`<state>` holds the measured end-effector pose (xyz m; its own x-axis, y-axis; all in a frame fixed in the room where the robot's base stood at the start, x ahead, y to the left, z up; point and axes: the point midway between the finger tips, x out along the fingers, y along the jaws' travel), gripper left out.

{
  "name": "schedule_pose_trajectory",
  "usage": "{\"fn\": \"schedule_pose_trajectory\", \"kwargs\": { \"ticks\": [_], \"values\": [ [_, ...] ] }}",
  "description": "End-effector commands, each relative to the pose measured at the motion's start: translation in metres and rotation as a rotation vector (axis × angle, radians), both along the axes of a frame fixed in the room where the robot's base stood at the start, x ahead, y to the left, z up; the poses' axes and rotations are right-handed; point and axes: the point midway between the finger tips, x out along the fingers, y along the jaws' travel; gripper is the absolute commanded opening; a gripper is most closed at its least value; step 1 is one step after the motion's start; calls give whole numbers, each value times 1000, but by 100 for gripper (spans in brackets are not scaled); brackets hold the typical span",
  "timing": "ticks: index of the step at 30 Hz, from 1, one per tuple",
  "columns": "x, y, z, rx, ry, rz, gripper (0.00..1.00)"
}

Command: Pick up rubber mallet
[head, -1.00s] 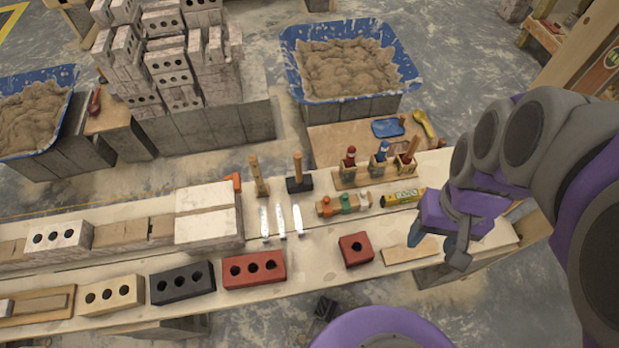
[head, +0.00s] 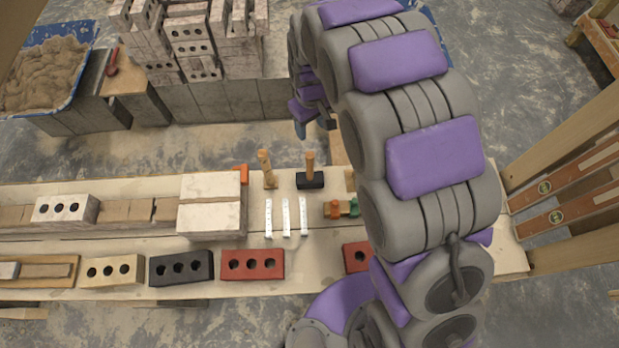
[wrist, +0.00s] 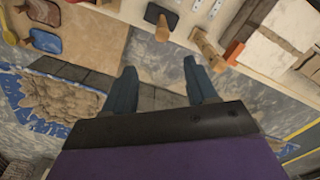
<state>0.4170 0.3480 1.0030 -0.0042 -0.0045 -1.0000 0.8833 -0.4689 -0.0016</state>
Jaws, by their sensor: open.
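The rubber mallet (head: 310,181) stands on its black head on the table, its wooden handle pointing up. It stands right of a second wooden-handled tool (head: 268,182). In the wrist view the mallet (wrist: 161,16) is at the top centre, its handle pointing toward the camera. My gripper (wrist: 160,68) is open and empty, with its two blue fingers apart. The mallet lies beyond the fingertips and is not between them. In the head view my gripper (head: 301,128) is small and partly hidden by my arm, above the table's far edge.
Three pale metal strips (head: 286,218) lie in front of the mallet. A white block stack (head: 210,205) and an orange piece (head: 241,173) are to the left. A red brick (head: 253,264) lies nearer. The blue mortar tub (wrist: 45,110) sits low in the wrist view.

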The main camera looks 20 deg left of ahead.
Motion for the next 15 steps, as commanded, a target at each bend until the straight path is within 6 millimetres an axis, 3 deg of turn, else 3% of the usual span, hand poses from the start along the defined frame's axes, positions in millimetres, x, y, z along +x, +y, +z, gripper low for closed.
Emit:
{"fn": "schedule_pose_trajectory", "kwargs": {
  "ticks": [8, 15],
  "values": [
    [0, 2, -26, 3, 0, 11, 57],
    [-1, 3, -74, 1, 0, 10, 57]
  ]
}}
